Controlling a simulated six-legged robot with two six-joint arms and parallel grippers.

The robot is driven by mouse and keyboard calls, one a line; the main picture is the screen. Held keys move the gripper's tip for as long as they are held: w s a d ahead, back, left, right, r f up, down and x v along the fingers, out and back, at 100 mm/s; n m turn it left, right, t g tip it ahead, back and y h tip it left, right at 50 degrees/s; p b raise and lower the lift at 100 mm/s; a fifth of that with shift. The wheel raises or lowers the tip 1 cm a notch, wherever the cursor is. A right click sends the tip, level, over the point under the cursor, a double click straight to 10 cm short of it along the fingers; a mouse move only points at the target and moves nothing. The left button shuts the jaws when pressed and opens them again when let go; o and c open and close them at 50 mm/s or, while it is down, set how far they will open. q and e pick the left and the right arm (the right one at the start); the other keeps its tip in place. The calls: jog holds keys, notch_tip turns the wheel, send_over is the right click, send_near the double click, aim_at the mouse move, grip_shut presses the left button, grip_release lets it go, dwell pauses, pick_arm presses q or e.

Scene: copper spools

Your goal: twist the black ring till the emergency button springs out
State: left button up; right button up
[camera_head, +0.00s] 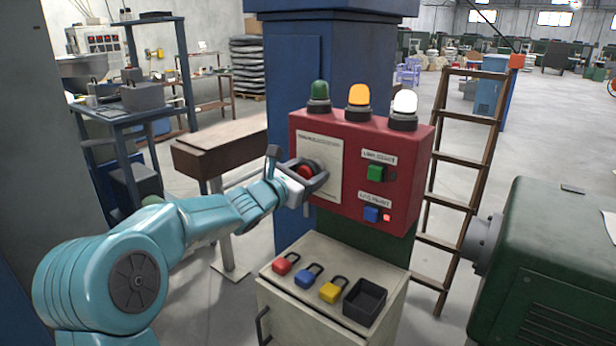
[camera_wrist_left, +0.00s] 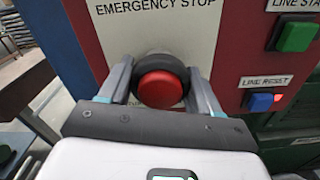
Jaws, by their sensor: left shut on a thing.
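The red emergency button (camera_wrist_left: 160,89) sits inside a black ring (camera_wrist_left: 160,62) on the red control box (camera_head: 400,137), below a label reading "EMERGENCY STOP". In the head view the red button (camera_head: 305,172) shows between my gripper's fingers. My left gripper (camera_head: 308,180) reaches the box from the left. In the left wrist view its two grey fingers (camera_wrist_left: 160,88) stand on either side of the black ring and are shut on it. The lower part of the ring is hidden behind the red button. My right gripper is not in view.
A green button (camera_head: 375,172) and a blue button (camera_head: 371,214) with a lit red lamp are right of the ring. Three lamps top the box. Padlocks and a black bin (camera_head: 364,301) lie on the cabinet below. A wooden ladder (camera_head: 462,170) stands right.

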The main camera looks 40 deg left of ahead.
pick_arm(q)
jog(key=m+b, duration=0.2)
jog(key=b, duration=0.1)
jog(key=m+b, duration=0.2)
jog(key=b, duration=0.1)
jog(key=shift+f+m, duration=0.2)
jog(key=shift+m, duration=0.1)
jog(key=shift+r+m+b, duration=0.2)
jog(key=shift+m+b, duration=1.2)
jog(key=shift+r, duration=0.1)
jog(key=o, duration=1)
jog(key=shift+o, duration=0.2)
jog(key=shift+s, duration=0.2)
jog(key=s+d+b, duration=0.2)
jog(key=s+b, duration=0.2)
jog(key=s, duration=1.1)
jog(key=shift+s, duration=0.4)
